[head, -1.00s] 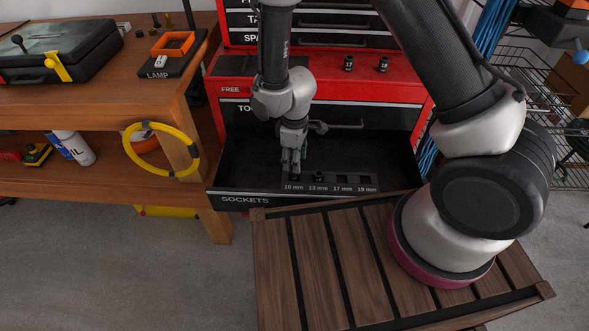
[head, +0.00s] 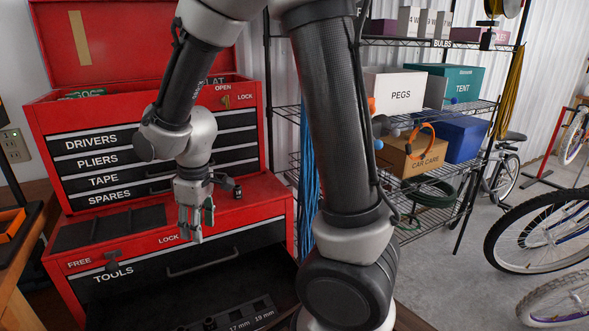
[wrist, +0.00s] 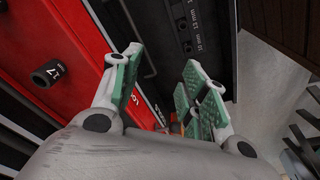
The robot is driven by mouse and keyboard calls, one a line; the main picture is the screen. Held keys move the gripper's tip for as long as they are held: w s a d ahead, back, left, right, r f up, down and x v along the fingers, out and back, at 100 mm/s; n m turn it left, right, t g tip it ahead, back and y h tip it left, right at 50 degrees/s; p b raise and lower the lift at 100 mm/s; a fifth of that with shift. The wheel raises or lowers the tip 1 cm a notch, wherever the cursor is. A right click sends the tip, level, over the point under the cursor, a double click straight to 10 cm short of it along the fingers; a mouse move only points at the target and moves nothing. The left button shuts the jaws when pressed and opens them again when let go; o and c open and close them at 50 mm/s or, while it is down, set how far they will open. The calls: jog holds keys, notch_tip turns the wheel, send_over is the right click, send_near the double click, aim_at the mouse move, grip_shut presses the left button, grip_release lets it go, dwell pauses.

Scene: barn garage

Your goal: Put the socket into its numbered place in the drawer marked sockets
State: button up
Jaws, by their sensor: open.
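The sockets drawer (head: 145,312) is pulled out below, with a labelled holder (head: 238,314) showing 17 mm and 19 mm. A dark piece (head: 209,323) sits left of the 17 mm label.
The red tool chest (head: 160,145) stands behind, with shut drawers marked drivers, pliers, tape and spares. The tools drawer (head: 200,265) is shut above the sockets drawer. Wire shelves with boxes (head: 402,92) stand at the right. A wooden bench edge is at the left.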

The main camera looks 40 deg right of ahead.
jog(key=s+d+r+m+t, duration=0.2)
jog(key=s+d+r+m, duration=0.6)
jog(key=s+d+r, duration=0.8)
jog(key=shift+s+d+r+t+h, duration=0.2)
jog(key=shift+s+d+t+h, duration=0.15)
jog(key=shift+s, duration=0.25)
